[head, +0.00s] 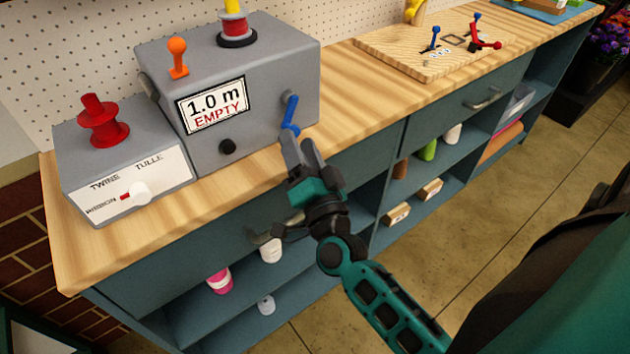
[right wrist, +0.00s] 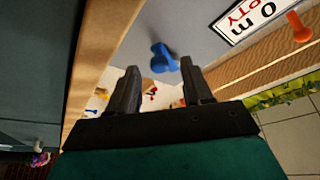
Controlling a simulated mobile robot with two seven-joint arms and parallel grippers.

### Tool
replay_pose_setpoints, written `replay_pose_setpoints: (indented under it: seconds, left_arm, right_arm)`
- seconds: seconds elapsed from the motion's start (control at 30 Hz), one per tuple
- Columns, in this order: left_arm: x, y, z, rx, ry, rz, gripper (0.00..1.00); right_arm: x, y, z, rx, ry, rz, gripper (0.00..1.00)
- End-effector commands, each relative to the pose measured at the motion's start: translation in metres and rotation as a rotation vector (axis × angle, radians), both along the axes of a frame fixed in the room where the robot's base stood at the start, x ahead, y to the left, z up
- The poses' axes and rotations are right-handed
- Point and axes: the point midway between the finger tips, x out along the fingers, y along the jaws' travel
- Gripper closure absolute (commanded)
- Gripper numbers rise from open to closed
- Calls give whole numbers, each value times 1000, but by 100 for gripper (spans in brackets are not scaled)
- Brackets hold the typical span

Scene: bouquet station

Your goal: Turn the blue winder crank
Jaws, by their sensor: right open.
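My right gripper (head: 297,150) is just below and in front of the crank in the head view. In the right wrist view, the blue crank (right wrist: 162,57) shows beyond the two fingertips of the right gripper (right wrist: 157,75). The gripper is open, and nothing is between its fingers. The head view does not show clearly whether a finger touches the crank. My left gripper is not in view.
A selector box (head: 125,165) with a red spool (head: 103,120) stands left. A wooden board (head: 435,50) lies at the back right. The counter between is clear.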

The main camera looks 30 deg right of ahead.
Motion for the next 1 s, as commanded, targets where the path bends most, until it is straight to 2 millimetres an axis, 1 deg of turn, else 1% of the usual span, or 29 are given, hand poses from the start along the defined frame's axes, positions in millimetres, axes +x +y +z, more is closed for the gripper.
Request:
replay_pose_setpoints:
  seconds: [0.03, 0.2, 0.3, 0.4, 0.5, 0.6, 1.0]
  left_arm:
    - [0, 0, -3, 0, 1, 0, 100]
    - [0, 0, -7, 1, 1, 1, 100]
    - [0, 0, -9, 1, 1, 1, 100]
    - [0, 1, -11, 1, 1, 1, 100]
    - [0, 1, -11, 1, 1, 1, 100]
    - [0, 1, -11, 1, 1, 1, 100]
    - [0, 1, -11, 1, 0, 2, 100]
  right_arm:
    - [-12, 2, -6, 0, 5, 1, 50]
    - [-45, 9, -15, -1, 4, 0, 50]
    - [-62, 12, -20, -1, 3, 0, 50]
    - [-74, 14, -23, 0, 2, -1, 50]
    - [-82, 16, -24, 0, -1, -2, 50]
    - [-85, 17, -25, 0, -1, -1, 50]
    - [-86, 17, -25, -1, -1, -2, 50]
